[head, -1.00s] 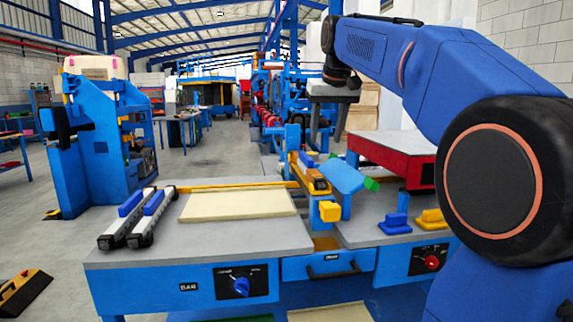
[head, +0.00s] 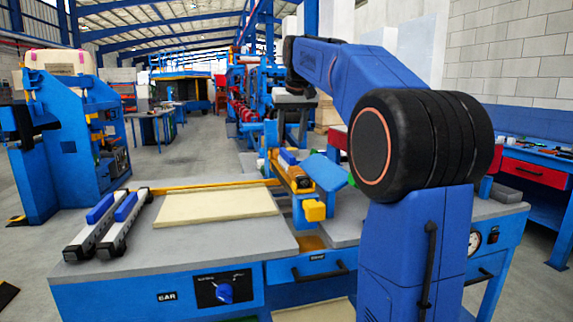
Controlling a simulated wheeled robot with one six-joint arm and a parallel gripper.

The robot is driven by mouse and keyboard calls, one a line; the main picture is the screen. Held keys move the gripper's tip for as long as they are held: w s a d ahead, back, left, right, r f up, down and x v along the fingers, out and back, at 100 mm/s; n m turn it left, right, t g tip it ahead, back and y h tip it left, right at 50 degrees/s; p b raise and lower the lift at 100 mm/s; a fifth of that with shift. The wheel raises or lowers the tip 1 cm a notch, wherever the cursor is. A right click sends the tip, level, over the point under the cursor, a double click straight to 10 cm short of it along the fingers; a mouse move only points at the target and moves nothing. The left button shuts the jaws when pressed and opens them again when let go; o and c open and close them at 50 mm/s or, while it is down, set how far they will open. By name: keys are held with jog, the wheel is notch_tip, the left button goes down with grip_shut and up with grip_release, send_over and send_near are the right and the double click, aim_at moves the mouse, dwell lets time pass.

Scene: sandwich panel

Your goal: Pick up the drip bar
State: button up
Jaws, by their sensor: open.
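Two long grey bars with black ends and blue grips lie side by side at the left end of the worktable (head: 190,253): a left bar (head: 82,246) and a right bar (head: 113,240). No label marks either one as the drip bar, so I cannot tell which it is. My gripper (head: 292,124) is raised beyond the table's back edge, right of the bars and well apart from them. Its fingers point down, open, with nothing seen between them. They are small and partly lost against the blue machinery behind.
A pale flat panel (head: 217,206) lies on the table beside the bars. A blue and yellow clamp-like unit (head: 313,211) stands at the middle. My arm hides much of the table's right part. A red-fronted bench (head: 532,175) is at far right. Floor is open at left.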

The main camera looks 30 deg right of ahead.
aim_at(287, 152)
jog(key=x, duration=0.3)
jog(key=shift+s+a+x, duration=0.1)
jog(key=shift+a+x, duration=0.05)
jog(key=shift+x, duration=0.75)
jog(key=shift+s+a+x, duration=0.1)
jog(key=shift+a+x, duration=0.05)
jog(key=shift+x, duration=0.75)
jog(key=shift+s+a+x, duration=0.1)
jog(key=shift+a+x, duration=0.1)
jog(key=shift+x, duration=0.7)
jog(key=shift+f, duration=0.15)
jog(key=c, duration=1)
grip_shut()
